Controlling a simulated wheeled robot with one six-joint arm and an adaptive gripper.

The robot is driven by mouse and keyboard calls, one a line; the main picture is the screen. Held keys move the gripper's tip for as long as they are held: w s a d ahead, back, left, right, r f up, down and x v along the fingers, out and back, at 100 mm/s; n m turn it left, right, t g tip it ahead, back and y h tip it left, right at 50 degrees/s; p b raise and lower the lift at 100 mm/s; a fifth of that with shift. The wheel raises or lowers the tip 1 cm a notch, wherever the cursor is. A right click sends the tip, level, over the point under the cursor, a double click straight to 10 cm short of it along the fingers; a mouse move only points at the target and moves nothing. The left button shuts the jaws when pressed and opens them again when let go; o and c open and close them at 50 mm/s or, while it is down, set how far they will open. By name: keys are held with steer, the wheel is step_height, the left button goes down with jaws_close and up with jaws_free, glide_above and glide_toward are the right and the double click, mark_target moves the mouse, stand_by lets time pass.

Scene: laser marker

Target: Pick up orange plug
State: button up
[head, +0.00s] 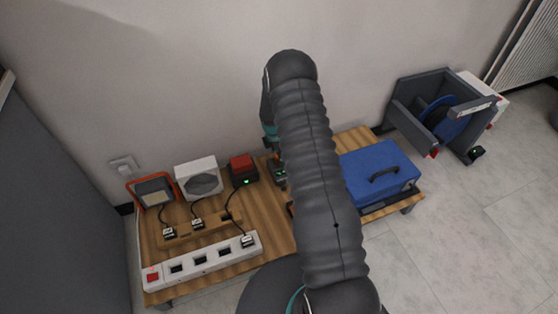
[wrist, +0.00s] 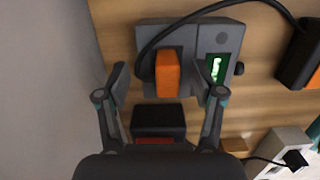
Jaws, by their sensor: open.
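The orange plug (wrist: 167,73) shows in the wrist view as an upright orange block. It sits against a grey device (wrist: 205,42) with a lit green display (wrist: 216,68), and a black cable curves around its left and top. My gripper (wrist: 166,82) is open, with one finger to the left of the plug and the other to its right, over the device's edge. I see a gap on the left side; contact on the right cannot be told.
In the wrist view, a black box with red (wrist: 158,122) lies just below the plug, between the fingers. The head view shows a white power strip (head: 205,262), an orange-framed lamp (head: 153,190), a white fan box (head: 199,179), a blue case (head: 375,172) and a cable reel (head: 440,117).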

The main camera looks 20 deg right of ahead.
jaws_close()
stand_by(0.3)
steer(key=shift+r, duration=0.5)
steer(key=r, duration=0.3)
steer(key=shift+s+d+r, duration=0.15)
steer(key=shift+d+r, duration=0.1)
steer(key=shift+r, duration=0.05)
steer(key=s+d+r, duration=0.6)
steer(key=s+d, duration=0.1)
steer(key=d, duration=0.1)
steer(key=shift+s+r, duration=0.25)
steer(key=shift+d, duration=0.1)
